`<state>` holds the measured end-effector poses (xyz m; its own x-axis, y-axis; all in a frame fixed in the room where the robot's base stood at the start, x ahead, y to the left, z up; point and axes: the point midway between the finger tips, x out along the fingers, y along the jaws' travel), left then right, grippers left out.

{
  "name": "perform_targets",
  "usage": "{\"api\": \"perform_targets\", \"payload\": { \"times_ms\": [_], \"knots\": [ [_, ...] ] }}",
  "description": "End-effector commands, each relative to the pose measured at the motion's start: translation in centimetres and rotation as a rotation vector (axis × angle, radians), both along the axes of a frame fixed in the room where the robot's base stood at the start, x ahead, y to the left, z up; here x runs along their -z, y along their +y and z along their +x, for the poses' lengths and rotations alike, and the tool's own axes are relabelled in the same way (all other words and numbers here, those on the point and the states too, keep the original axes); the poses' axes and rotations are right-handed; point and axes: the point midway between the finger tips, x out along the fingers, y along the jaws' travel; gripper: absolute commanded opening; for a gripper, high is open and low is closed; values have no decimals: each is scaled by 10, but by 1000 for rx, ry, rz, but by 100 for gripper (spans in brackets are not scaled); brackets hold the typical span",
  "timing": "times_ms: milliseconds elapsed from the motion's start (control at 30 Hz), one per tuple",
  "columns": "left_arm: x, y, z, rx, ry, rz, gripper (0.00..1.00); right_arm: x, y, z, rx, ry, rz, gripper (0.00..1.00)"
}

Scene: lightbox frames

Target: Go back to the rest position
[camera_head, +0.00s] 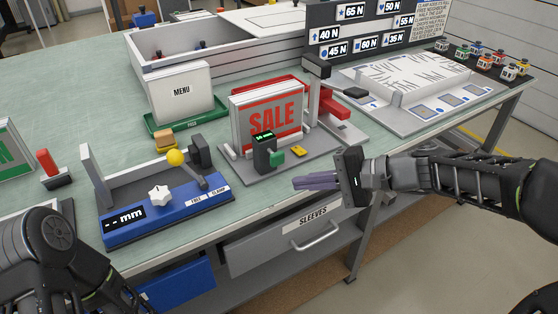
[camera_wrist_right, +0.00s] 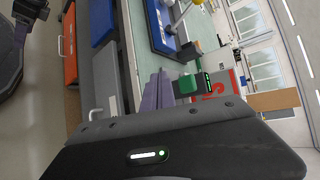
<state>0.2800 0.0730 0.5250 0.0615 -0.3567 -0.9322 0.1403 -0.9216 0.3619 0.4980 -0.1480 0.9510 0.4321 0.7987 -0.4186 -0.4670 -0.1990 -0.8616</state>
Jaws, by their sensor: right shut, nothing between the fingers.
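My right gripper (camera_head: 297,183) reaches in from the right, over the front edge of the bench and above the drawer labelled SLEEVES. Its purple-grey fingers are together and hold nothing. They point left and lie in front of the SALE sign fixture without visible contact. In the right wrist view the fingers (camera_wrist_right: 157,90) also show closed and empty. My left arm (camera_head: 55,255) comes in at the lower left, and its gripper is not visible in the head view.
The SALE sign (camera_head: 270,118) stands in a grey fixture with a green-handled clamp. Left of it are a blue mm gauge (camera_head: 165,212) and a MENU sign (camera_head: 182,92) in a green tray. A drawer (camera_head: 290,240) is below. Floor at the lower right is free.

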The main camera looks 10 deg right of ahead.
Motion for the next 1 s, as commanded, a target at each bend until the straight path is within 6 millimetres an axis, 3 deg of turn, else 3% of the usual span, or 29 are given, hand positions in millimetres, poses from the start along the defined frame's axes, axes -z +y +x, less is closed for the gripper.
{"api": "perform_targets", "payload": {
  "times_ms": [300,367,467,567,600,733,800,900,1000],
  "knots": [
    [0,0,0,2,-1,1,71,3,-5,5,27,3,-16,0],
    [0,0,0,2,-1,1,71,11,-12,10,57,3,-53,0],
    [0,0,0,1,0,1,71,38,-33,18,122,9,-176,0],
    [-1,0,0,1,0,1,71,92,-58,19,176,45,-341,0],
    [-3,0,0,0,0,1,71,119,-66,16,183,61,-417,0],
    [-14,0,0,0,0,0,71,220,-71,-10,110,89,-679,0],
    [-22,0,0,0,0,0,71,269,-54,-35,8,60,-795,0],
    [-32,0,0,-1,0,0,71,319,-15,-79,-166,-3,-870,0],
    [-39,0,0,-1,1,0,71,349,25,-130,-329,-37,-867,0]
  ]
}}
